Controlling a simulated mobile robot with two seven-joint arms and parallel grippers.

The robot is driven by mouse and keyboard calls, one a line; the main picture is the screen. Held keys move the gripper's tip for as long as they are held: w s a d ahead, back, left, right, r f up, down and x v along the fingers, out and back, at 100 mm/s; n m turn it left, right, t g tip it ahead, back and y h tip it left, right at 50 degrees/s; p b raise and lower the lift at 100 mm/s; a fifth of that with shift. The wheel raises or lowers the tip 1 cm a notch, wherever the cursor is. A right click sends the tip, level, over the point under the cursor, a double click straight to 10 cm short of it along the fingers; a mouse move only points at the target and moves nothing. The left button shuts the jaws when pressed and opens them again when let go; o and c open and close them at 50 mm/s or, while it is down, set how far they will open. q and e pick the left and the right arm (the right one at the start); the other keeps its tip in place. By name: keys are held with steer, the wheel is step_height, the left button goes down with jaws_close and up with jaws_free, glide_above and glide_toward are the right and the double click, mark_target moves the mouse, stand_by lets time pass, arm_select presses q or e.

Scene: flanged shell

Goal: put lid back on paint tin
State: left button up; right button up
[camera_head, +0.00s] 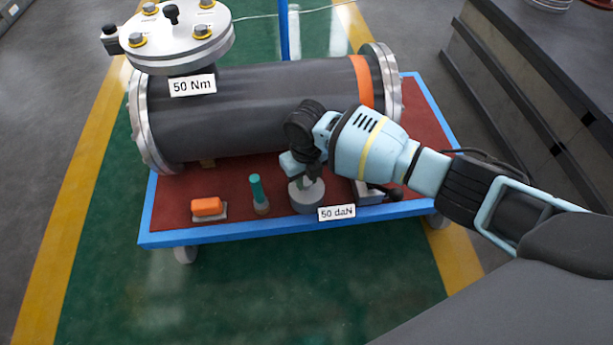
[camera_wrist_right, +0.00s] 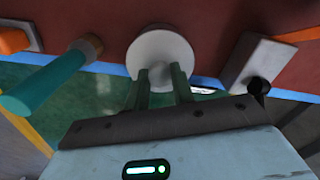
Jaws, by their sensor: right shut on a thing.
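The paint tin (camera_head: 306,204) is a short grey cylinder near the front edge of the cart. A pale round lid (camera_wrist_right: 160,47) shows in the right wrist view, over the tin. In the head view the light lid top (camera_head: 315,190) lies at the tin's mouth; I cannot tell whether it is fully seated. My right gripper (camera_head: 306,180) points down above the tin. In the right wrist view its two dark green fingers (camera_wrist_right: 160,78) are shut on the lid's small grip, which they partly hide. My left gripper is not in view.
A teal-handled brush (camera_head: 257,192) stands left of the tin, and an orange block (camera_head: 207,207) lies farther left. A grey metal item (camera_head: 370,192) with a dark handle sits close right. The large flanged shell (camera_head: 255,105) is behind. The cart's blue edge (camera_head: 210,237) runs in front.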

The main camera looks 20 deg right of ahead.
steer(key=o, duration=1.5)
steer(key=shift+o, duration=0.2)
steer(key=shift+r+p, duration=2.25)
steer(key=shift+r, duration=1.3)
jaws_close()
steer(key=shift+f+b, duration=1.5)
steer(key=shift+f, duration=1.35)
